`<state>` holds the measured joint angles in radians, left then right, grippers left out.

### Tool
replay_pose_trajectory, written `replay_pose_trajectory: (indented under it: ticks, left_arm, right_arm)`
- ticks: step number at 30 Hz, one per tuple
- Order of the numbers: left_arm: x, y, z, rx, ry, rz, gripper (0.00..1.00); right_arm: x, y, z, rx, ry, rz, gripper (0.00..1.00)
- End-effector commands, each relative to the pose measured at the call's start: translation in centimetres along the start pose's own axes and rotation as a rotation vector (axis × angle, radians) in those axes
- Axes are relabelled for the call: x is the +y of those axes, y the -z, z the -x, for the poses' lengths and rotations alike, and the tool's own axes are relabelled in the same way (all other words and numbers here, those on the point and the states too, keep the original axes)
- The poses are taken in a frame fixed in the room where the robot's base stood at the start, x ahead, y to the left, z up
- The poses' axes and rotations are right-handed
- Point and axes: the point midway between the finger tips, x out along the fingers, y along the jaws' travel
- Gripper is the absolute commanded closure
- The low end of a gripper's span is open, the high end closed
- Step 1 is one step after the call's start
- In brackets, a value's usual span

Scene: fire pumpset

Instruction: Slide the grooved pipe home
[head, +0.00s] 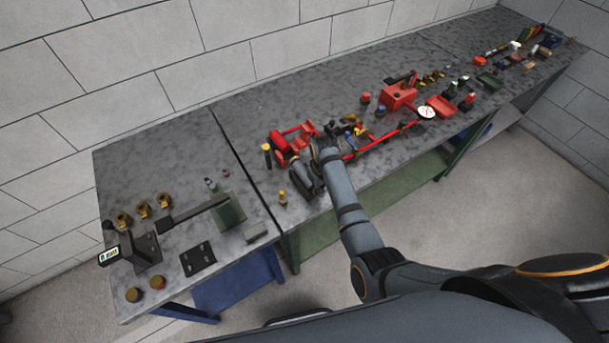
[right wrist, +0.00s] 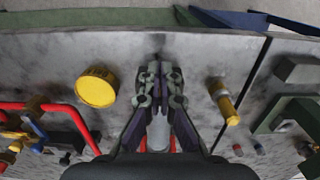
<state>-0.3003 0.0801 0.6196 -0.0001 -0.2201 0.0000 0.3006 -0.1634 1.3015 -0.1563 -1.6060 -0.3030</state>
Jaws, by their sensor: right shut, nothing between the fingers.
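A short thick red pipe-like piece (head: 279,142) lies with red brackets (head: 300,133) on the bench. A long thin red pipe (head: 385,138) runs along the bench to the right, and a bent red pipe (right wrist: 48,107) shows at the left of the right wrist view. I cannot tell which is the grooved pipe. My right gripper (head: 304,180) is low over the bench, in front of the red brackets. Its fingertips (right wrist: 160,84) are together and empty. My right forearm hides part of the bench. My left gripper is out of view.
The fitting also shows in the head view (head: 283,198). A gauge (head: 427,112) and red box (head: 398,95) are to the right. The bench's back left is clear.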

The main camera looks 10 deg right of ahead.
Motion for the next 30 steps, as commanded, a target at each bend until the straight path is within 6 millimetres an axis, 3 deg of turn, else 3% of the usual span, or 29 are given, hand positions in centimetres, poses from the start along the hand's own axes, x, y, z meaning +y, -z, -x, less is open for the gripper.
replay_pose_trajectory:
  ticks: [30]
  left_arm:
    - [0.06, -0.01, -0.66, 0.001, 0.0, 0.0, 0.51]
  right_arm:
    - [0.0, 0.54, -0.95, 0.001, 0.0, 0.0, 1.0]
